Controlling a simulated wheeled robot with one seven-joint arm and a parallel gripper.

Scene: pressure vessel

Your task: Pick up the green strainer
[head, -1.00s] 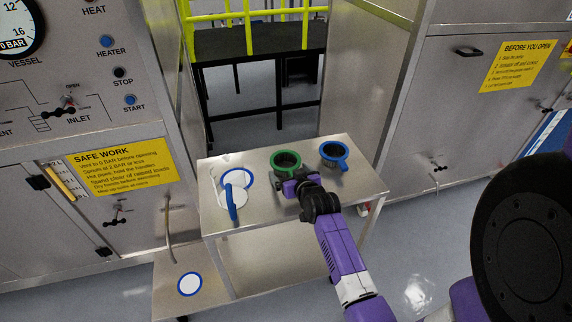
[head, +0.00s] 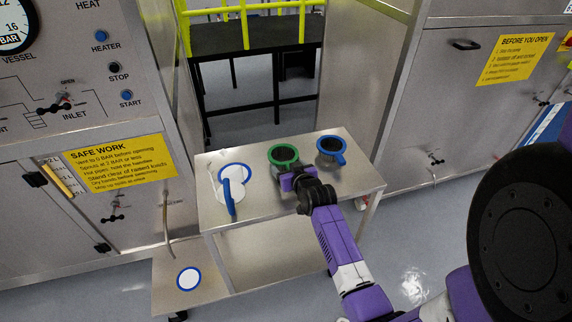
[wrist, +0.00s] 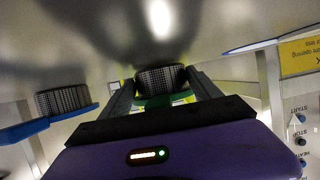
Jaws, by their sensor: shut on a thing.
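The green strainer (head: 284,154) is a dark mesh basket with a green rim, at the back middle of the steel table (head: 255,208). My gripper (head: 284,172) is at its near side, shut on it. In the wrist view the strainer (wrist: 160,82) shows between the two fingers of my gripper (wrist: 160,98), its mesh upside down in the picture and its green part below. I cannot tell whether its base touches the table. My gripper hides part of its near side.
A blue strainer (head: 331,148) stands close to the right of the green one. Cabinets flank the table.

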